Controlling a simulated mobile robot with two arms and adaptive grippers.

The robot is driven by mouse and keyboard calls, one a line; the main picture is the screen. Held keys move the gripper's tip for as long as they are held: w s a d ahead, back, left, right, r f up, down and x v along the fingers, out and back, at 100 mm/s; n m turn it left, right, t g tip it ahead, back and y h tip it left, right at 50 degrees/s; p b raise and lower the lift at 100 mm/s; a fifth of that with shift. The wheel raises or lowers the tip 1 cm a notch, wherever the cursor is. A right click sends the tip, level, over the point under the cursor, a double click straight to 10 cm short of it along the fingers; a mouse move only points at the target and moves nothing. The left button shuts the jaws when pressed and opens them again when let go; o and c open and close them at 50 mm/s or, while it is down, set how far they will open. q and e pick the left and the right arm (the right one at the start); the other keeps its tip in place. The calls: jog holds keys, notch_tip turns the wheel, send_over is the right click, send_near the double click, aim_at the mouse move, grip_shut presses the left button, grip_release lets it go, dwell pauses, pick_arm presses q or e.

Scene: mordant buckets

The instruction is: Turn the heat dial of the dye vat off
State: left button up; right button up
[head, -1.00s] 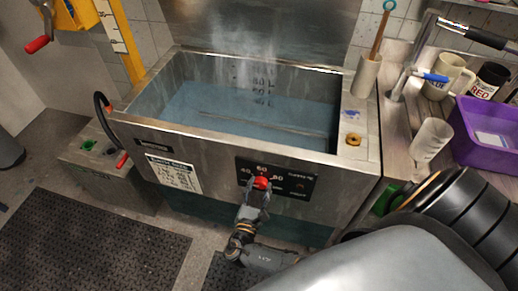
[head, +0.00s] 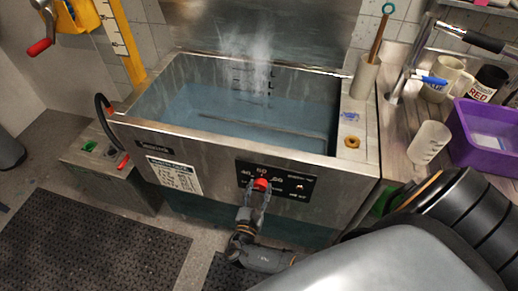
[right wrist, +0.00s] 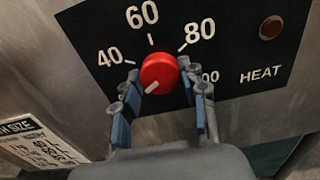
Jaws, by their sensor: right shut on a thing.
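The dye vat (head: 215,140) is a steel tank of blue liquid with steam above it. Its black front panel (head: 296,181) carries the red heat dial (head: 262,184). In the right wrist view the dial (right wrist: 158,72) shows a white pointer mark aimed to the lower left, below the 40. The numbers 40, 60 and 80 and the word HEAT are readable; the 100 is partly hidden. My right gripper (head: 258,193) is shut on the dial from below, with one finger on each side, as the right wrist view also shows (right wrist: 166,80). My left gripper is not in view.
A dull red lamp (right wrist: 271,27) sits on the panel. A purple bin (head: 488,138), mugs and a jar stand on the right-hand counter. A grey box (head: 95,165) is left of the vat. Dark mats (head: 90,245) lie on the floor.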

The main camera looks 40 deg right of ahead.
jog(key=o, duration=1.1)
jog(key=shift+o, duration=0.2)
jog(key=v, duration=1.2)
jog(key=shift+s, duration=0.1)
